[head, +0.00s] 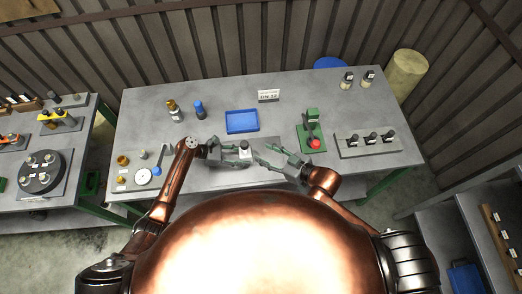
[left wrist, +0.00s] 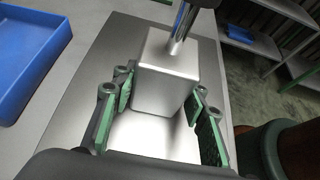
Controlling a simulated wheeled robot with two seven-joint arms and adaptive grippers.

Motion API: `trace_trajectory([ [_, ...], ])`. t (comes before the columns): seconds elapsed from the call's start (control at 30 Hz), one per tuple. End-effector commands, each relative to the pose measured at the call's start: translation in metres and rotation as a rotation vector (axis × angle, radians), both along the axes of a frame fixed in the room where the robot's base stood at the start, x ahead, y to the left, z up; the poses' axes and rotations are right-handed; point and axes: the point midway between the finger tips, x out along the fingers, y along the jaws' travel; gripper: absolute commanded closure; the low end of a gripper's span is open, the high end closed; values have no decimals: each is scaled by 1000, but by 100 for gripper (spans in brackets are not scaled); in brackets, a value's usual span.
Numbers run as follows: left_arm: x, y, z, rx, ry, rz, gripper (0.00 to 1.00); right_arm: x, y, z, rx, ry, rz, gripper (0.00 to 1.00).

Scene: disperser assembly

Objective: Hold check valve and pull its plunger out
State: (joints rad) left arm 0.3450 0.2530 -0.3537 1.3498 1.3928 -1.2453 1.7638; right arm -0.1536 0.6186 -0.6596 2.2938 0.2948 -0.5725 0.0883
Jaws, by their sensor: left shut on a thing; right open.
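The check valve (head: 244,146) is a pale metal block with a round stem and dark top, near the front middle of the table. In the left wrist view its block (left wrist: 166,72) stands between my green-padded fingers, and the shiny plunger (left wrist: 182,25) rises from its top to a dark cap. My left gripper (head: 238,156) is shut on the block from the left. My right gripper (head: 264,154) is open and empty, just right of the valve, pointing at it. I cannot tell from the head view whether the right fingers touch the valve.
A blue tray (head: 242,121) lies behind the valve. A green press with a red knob (head: 314,144) stands right of my right gripper. A rack (head: 368,143) of dark-topped parts sits farther right.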

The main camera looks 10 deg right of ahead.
Motion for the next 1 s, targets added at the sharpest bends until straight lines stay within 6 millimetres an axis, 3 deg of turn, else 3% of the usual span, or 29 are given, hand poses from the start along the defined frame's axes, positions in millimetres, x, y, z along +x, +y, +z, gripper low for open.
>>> trace_trajectory([
  [0.33, -1, 1, -1, 2, 1, 0, 100, 0, 0, 0, 0, 0, 0, 59],
  [0.37, -1, 1, -1, 2, 1, 0, 58, 0, 0, 0, 0, 0, 0, 59],
  [0.6, 0, 0, 0, 1, 0, -1, 42, 0, 0, 0, 0, 0, 0, 59],
  [1.0, 0, 6, 3, 0, 0, 0, 40, 0, 0, 0, 0, 0, 0, 59],
])
